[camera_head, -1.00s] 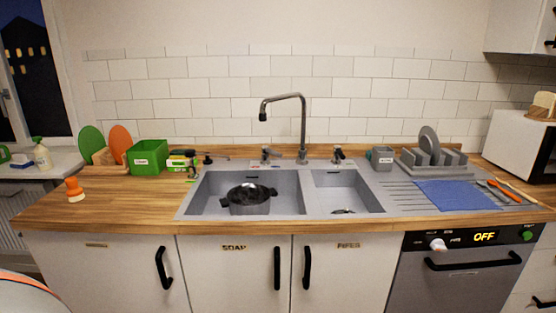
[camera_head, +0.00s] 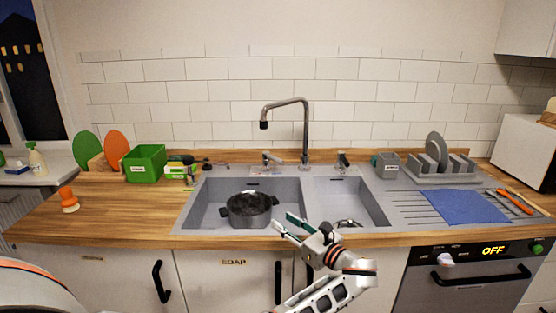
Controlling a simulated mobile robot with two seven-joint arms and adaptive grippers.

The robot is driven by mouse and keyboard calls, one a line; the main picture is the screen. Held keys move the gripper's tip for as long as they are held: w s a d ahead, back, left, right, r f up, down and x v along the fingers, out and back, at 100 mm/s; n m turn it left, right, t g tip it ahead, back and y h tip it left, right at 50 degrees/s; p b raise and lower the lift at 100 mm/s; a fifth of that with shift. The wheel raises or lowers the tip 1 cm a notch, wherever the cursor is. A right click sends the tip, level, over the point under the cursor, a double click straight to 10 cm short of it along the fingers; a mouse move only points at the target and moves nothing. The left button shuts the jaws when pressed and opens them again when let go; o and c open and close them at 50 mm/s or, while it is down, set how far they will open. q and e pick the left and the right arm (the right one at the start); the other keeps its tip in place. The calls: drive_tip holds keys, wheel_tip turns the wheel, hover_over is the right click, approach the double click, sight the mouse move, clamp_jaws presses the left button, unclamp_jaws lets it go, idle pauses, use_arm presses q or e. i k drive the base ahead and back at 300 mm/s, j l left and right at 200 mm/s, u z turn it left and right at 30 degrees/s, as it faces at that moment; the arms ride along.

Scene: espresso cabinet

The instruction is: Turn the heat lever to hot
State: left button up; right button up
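Two small metal levers stand on the sink's back rim, one on each side of the tall tap (camera_head: 305,135). The left lever (camera_head: 271,158) has a small label strip below it, too small to read. The right lever (camera_head: 343,160) also stands upright. I cannot tell which of them sets the heat. My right gripper is not in view.
A black pot (camera_head: 249,209) sits in the left basin (camera_head: 205,200). A dish rack with plates (camera_head: 437,160) and a blue cloth (camera_head: 462,206) are at right. A green box (camera_head: 145,163) stands at left. The wooden counter's front left is mostly clear.

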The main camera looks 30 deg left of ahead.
sight(266, 155)
drive_tip(key=i+j, duration=0.85)
drive_tip(key=i, duration=0.3)
